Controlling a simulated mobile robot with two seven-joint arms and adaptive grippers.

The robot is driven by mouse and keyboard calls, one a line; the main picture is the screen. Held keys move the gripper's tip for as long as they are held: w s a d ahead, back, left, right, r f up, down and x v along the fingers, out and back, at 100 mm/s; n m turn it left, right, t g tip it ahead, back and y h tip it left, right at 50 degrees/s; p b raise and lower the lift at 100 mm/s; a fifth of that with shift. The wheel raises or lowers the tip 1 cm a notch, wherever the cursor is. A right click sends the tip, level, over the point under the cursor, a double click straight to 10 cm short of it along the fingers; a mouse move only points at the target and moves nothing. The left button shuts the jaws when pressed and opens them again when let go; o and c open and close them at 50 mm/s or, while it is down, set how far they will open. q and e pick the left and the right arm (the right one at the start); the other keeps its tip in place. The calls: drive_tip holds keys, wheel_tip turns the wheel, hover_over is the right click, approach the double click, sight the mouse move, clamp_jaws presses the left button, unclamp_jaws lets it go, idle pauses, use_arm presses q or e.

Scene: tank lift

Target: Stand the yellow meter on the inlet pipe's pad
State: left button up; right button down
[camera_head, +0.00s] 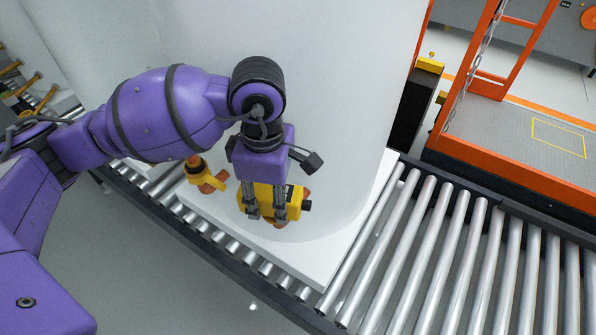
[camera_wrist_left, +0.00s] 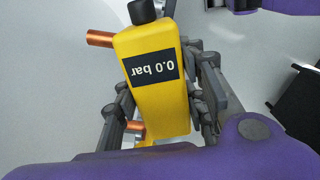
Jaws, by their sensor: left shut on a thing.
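My left gripper (camera_head: 265,217) is shut on the yellow meter (camera_head: 259,198), in front of the white tank's lower wall. The meter also fills the middle of the left wrist view (camera_wrist_left: 160,85); its dark display reads "0.0 bar", upside down in that view, and a black cap sits at one end. Copper pipe ends show beside the meter, one in the left wrist view (camera_wrist_left: 100,38). I cannot tell which is the inlet pipe. The pad is not clearly seen, and I cannot tell whether the meter touches it. My right gripper is not in view.
The white tank (camera_head: 330,90) stands on a white slab (camera_head: 315,265) on a roller conveyor (camera_head: 430,250). A yellow-handled valve (camera_head: 205,176) sticks out left of the meter. An orange-framed platform (camera_head: 510,140) stands at the right. The rollers at the right are bare.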

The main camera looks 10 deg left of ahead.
sight(270, 191)
use_arm(q)
drive_tip(key=shift+f, duration=0.2)
drive_tip(key=o, duration=0.9)
drive_tip(key=shift+f, duration=0.1)
drive_tip(key=o, duration=0.4)
drive_tip(key=shift+o, duration=0.2)
wheel_tip(270, 191, up, 13)
drive_tip(key=shift+f, duration=0.2)
